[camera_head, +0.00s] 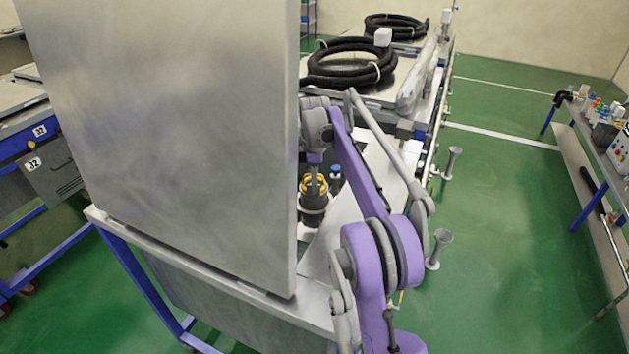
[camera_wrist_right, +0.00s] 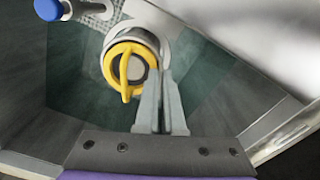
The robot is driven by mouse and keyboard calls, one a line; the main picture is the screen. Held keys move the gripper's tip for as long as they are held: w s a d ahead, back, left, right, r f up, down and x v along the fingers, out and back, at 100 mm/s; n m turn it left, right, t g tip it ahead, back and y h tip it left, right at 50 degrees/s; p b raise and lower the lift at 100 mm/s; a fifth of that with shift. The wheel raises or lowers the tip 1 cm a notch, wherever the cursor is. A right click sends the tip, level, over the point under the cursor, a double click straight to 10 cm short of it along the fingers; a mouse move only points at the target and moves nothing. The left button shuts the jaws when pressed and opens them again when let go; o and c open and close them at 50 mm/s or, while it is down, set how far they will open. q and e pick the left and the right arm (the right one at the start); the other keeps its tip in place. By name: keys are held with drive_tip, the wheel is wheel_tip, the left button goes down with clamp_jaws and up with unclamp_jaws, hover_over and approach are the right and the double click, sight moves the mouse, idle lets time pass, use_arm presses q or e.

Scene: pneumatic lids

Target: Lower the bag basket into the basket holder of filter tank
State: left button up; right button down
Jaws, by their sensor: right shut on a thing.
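The bag basket (camera_wrist_right: 108,68), with a yellow ring and a yellow bar across its pale round top, is below my right gripper (camera_wrist_right: 163,82) in the wrist view. The two grey fingers are close together at the basket's right edge, shut on it. In the head view the yellow top (camera_head: 319,184) shows under my right gripper (camera_head: 314,171), above a dark upright cylinder (camera_head: 313,217). I cannot tell whether that cylinder is the filter tank's basket holder, or how deep the basket sits. My left gripper is out of view.
A large grey raised lid (camera_head: 160,130) hides much of the tank's left side. A blue knob (camera_head: 336,171) stands beside the cylinder and shows in the wrist view (camera_wrist_right: 47,9). Black coiled hoses (camera_head: 350,65) lie on lids behind.

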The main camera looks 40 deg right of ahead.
sight(315, 196)
drive_tip(key=shift+f+b, duration=0.8)
drive_tip(key=shift+f, duration=1.85)
drive_tip(key=c, duration=1)
unclamp_jaws()
drive_tip(key=shift+o, duration=0.2)
wheel_tip(315, 196, up, 11)
drive_tip(key=shift+f+p, duration=0.1)
drive_tip(key=shift+p, duration=0.6)
